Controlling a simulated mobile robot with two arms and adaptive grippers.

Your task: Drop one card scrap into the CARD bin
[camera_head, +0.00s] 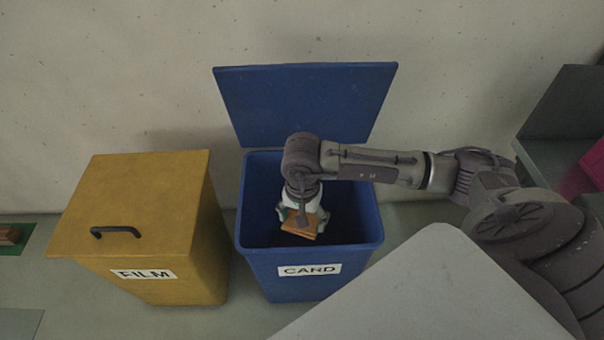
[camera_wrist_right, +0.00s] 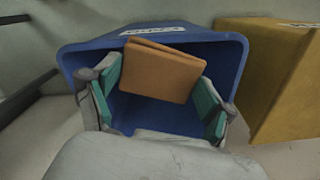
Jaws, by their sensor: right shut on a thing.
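The CARD bin (camera_head: 262,274) is blue, with its lid (camera_head: 305,100) raised against the wall behind it. It also shows in the wrist view (camera_wrist_right: 225,54). My right gripper (camera_head: 300,217) points down over the bin's opening. It is shut on an orange-brown card scrap (camera_head: 299,228), which sits within the outline of the opening; its exact height against the rim is hard to tell. In the wrist view the folded-looking scrap (camera_wrist_right: 162,72) lies between the green-padded fingers. The bin's floor is dark, and I cannot make out anything lying on it. My left gripper is not in view.
The yellow FILM bin (camera_head: 190,282) stands left of the CARD bin, its handled lid (camera_head: 140,190) shut. A pale grey surface (camera_head: 430,295) fills the lower right foreground. A magenta object (camera_head: 592,165) shows at the right edge. A wall is close behind the bins.

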